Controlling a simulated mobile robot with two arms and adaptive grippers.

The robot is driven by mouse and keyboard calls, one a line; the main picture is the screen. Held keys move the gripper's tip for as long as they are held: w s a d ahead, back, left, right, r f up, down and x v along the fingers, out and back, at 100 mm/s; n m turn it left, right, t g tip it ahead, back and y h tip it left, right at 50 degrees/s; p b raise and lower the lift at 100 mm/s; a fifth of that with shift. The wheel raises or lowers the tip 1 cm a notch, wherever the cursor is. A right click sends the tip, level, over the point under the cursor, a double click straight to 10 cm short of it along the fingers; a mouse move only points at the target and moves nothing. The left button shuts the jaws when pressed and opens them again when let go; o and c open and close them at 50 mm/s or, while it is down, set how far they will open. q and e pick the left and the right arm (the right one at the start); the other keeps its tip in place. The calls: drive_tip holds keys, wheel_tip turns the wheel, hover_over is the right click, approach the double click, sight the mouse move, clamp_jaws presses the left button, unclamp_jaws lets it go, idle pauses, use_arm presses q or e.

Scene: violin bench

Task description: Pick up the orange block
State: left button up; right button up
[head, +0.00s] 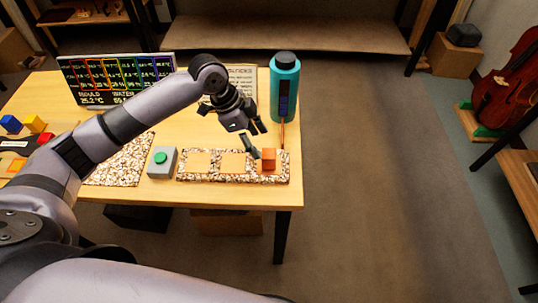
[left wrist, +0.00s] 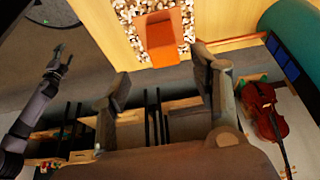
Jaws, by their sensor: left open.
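The orange block (head: 268,160) stands on the right-hand pad of a speckled strip (head: 232,179) near the table's front right. In the left wrist view the orange block (left wrist: 163,38) shows beyond the fingertips, roughly between them across the picture. My left gripper (head: 258,139) is open and empty, just above and to the left of the block, apart from it as far as I can tell. Its two fingers show wide apart in the left wrist view (left wrist: 162,77). What looks like my right gripper (left wrist: 62,58) shows small at the left of that view; its jaws are unclear.
A teal bottle (head: 285,88) stands behind the block, with a thin orange stick (head: 282,133) nearby. A grey box with a green button (head: 161,161) sits left of the strip. A display panel (head: 115,78) stands at the back left. A violin (head: 508,85) is far right.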

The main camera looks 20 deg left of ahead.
sight(268, 153)
use_arm(q)
drive_tip(key=x, duration=0.4)
drive_tip(key=shift+p, duration=0.35)
drive_tip(key=shift+w+d+f, duration=0.1)
drive_tip(key=shift+d+f, duration=0.1)
drive_tip(key=shift+f, duration=0.05)
drive_tip(key=p+x, duration=0.1)
drive_tip(key=x, duration=0.1)
drive_tip(key=p+x, duration=0.1)
drive_tip(key=x, duration=0.1)
drive_tip(key=shift+w+d+f, duration=0.1)
drive_tip(key=shift+w, duration=0.15)
drive_tip(key=shift+f, duration=0.15)
drive_tip(key=shift+c, duration=0.6)
drive_tip(key=shift+c, duration=1.3)
drive_tip(key=c, duration=0.8)
